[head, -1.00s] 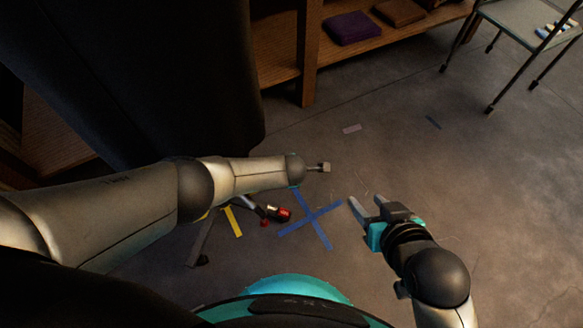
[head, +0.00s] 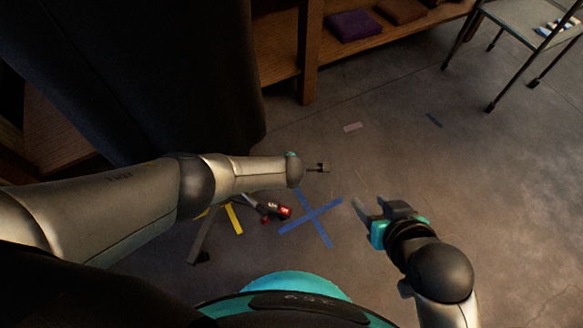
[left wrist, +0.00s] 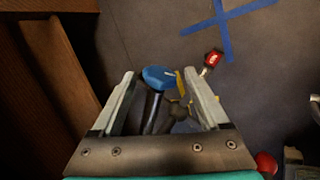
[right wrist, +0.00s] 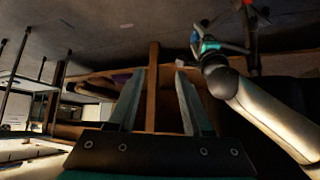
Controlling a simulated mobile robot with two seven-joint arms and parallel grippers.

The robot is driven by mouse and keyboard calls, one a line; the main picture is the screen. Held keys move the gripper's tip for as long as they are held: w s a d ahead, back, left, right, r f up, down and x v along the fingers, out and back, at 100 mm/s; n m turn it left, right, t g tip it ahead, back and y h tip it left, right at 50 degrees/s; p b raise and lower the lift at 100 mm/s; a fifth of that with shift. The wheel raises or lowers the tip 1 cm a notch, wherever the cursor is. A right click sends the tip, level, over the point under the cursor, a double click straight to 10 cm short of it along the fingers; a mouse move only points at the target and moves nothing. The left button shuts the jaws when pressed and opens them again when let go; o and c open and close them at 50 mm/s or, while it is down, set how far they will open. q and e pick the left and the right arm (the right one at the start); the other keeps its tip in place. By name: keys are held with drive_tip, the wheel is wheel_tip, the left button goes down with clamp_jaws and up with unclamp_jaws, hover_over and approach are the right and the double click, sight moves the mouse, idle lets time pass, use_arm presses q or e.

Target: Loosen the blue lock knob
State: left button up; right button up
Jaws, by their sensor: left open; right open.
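The blue lock knob (left wrist: 158,77) shows in the left wrist view on the end of a dark stem. It lies between the two fingers of my left gripper (left wrist: 165,85), which is open. I see gaps between the knob and both fingers, but cannot tell how deep it sits between them. In the head view my left gripper (head: 320,168) is small and seen edge-on, and I cannot make out the blue knob there. My right gripper (head: 372,210) is open and empty, over the floor to the right of the left one.
A red-ended part (head: 284,212) and dark legs of a stand show below my left forearm; a red part (left wrist: 213,58) also shows in the left wrist view. A blue tape cross (head: 312,216) marks the floor.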

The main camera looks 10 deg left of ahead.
use_arm(q)
drive_tip(key=shift+r, duration=0.1)
use_arm(e)
drive_tip(key=shift+d, duration=0.1)
use_arm(q)
drive_tip(key=shift+s+r+p, duration=0.15)
drive_tip(key=shift+r+p, duration=0.2)
drive_tip(key=shift+p, duration=0.15)
drive_tip(key=p+v, duration=1.2)
drive_tip(key=v, duration=0.2)
use_arm(e)
drive_tip(key=s+d+f+g+h, duration=0.1)
drive_tip(key=s+d+f+g, duration=0.2)
drive_tip(key=s+f, duration=0.3)
drive_tip(key=s+d+f+g+h, duration=0.1)
drive_tip(key=s+d+f, duration=0.4)
drive_tip(key=f, duration=0.8)
drive_tip(key=shift+s+d+f+g+h, duration=0.25)
drive_tip(key=shift+s+g, duration=0.2)
drive_tip(key=shift+g, duration=0.45)
use_arm(q)
drive_tip(key=shift+s+r, duration=0.1)
